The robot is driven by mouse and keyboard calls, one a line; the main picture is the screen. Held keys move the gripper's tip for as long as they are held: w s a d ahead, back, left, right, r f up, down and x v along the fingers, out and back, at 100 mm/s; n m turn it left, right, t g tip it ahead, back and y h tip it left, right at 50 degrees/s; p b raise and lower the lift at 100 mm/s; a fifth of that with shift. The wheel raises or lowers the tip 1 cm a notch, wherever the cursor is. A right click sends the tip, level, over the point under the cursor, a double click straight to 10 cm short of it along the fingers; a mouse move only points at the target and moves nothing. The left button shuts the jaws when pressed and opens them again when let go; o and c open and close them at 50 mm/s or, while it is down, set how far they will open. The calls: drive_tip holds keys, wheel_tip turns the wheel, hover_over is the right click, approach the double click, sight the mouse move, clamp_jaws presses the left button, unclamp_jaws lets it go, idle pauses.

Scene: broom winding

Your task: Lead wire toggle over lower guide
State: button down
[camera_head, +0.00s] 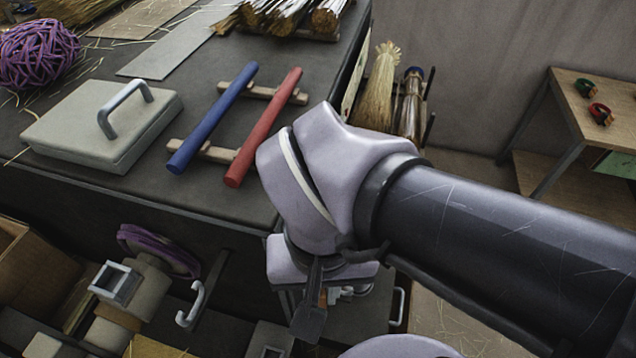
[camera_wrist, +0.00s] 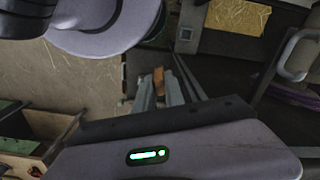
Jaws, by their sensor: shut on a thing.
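My gripper (camera_head: 312,318) points down beside the front of the dark bench, below my wrist. It is shut on a small orange-brown piece, which looks like the wire toggle (camera_head: 323,298). In the wrist view the toggle (camera_wrist: 158,80) shows between the fingers of my gripper (camera_wrist: 162,92). A pale hook-shaped guide (camera_head: 192,306), which looks like the lower guide, stands left of my gripper and apart from it. A similar pale hook (camera_wrist: 298,52) shows at the right of the wrist view. A purple wire coil (camera_head: 160,250) sits on the winder. I cannot make out wire leading to the toggle.
The dark bench (camera_head: 60,195) carries a lidded box (camera_head: 75,140), a blue rod (camera_head: 212,118), a red rod (camera_head: 264,127) and a purple wire ball (camera_head: 38,52). A wooden side table (camera_head: 575,95) stands at the right. Clutter lies below the bench.

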wheel_tip(320, 180, down, 12)
drive_tip(key=b, duration=0.8)
